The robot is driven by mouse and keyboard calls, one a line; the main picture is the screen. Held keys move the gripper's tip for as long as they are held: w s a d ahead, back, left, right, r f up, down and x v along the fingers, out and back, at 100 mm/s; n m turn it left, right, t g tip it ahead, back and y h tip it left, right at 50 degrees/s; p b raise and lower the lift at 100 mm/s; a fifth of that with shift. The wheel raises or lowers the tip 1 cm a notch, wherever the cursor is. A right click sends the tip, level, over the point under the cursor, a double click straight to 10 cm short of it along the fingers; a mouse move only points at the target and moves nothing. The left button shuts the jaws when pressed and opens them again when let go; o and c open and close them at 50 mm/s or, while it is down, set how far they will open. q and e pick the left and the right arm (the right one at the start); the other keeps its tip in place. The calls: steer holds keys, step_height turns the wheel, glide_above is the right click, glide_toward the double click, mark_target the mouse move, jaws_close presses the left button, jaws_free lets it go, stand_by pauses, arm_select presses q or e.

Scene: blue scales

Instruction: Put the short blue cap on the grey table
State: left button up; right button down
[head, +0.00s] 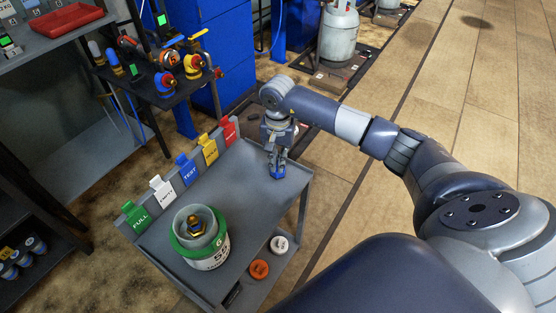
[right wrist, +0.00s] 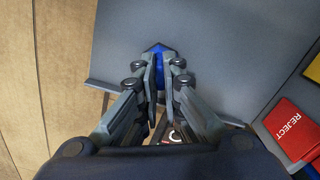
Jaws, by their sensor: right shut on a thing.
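My right gripper (head: 277,164) points down over the far right end of the grey table (head: 240,185). It is shut on the short blue cap (head: 277,174), which shows just below the fingertips. In the right wrist view the blue cap (right wrist: 157,48) is between the closed fingers (right wrist: 161,66), mostly hidden by them, with the grey table top (right wrist: 220,40) around it. The cap is at or very near the table surface; I cannot tell whether it touches. My left gripper is not in view.
A green-and-white gas cylinder (head: 215,246) stands on the table's near end. Coloured tags, including a red REJECT tag (right wrist: 290,128), line its left edge. Orange (head: 259,268) and white (head: 279,244) caps sit on a lower shelf. The table's middle is clear.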

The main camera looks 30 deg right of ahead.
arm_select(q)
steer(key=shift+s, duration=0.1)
arm_select(e)
steer(key=shift+f, duration=0.1)
steer(key=c, duration=2.2)
jaws_free()
steer(key=o, duration=0.4)
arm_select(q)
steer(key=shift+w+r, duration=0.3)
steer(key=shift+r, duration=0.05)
arm_select(e)
steer(key=shift+o, duration=0.2)
step_height(320, 180, up, 2)
steer(key=shift+r, duration=0.1)
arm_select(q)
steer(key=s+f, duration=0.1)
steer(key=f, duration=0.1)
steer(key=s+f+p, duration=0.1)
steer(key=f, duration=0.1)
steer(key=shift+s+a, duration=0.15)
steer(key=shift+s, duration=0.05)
arm_select(e)
step_height(320, 180, up, 10)
